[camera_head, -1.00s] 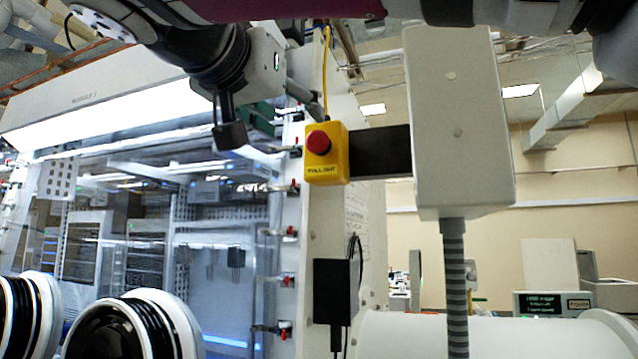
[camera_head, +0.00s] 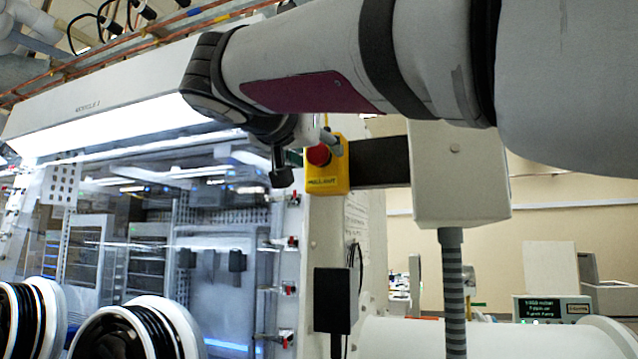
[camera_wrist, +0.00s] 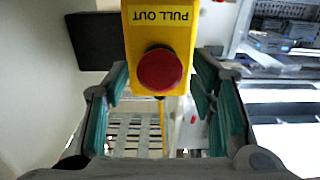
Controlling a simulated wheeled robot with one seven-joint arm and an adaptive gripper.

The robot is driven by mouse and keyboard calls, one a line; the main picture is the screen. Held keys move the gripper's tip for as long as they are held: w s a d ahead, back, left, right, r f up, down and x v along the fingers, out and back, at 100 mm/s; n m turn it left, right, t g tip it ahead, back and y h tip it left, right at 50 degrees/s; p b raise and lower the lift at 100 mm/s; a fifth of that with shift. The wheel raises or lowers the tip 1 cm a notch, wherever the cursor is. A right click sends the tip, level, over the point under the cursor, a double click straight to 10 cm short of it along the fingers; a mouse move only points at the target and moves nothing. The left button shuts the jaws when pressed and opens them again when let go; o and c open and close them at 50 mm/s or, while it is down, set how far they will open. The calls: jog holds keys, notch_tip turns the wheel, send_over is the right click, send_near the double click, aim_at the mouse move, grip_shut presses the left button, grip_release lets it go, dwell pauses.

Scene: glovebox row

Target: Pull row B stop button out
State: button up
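The stop button is a red round knob (camera_head: 318,155) on a yellow box (camera_head: 328,181) labelled PULL OUT, held on a dark bracket. In the wrist view the red knob (camera_wrist: 159,70) shows upside down at top centre, on the yellow box (camera_wrist: 160,28). My gripper (camera_wrist: 162,100) is open, its two green-padded fingers to the left and right of the knob with a gap on each side. In the head view one fingertip (camera_head: 282,178) shows left of the box and another finger crosses near the knob's upper right. The knob is not gripped.
The dark bracket (camera_head: 380,162) joins the yellow box to a white upright housing (camera_head: 460,175) on the right. The glovebox window (camera_head: 150,230) with round glove ports (camera_head: 135,330) is at left. A black adapter box (camera_head: 331,300) hangs below.

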grip_shut()
jog(key=shift+b+v, duration=0.3)
jog(key=shift+v, duration=0.55)
jog(key=shift+o, duration=1.4)
grip_release()
jog(key=shift+s, duration=0.1)
jog(key=v, duration=1.2)
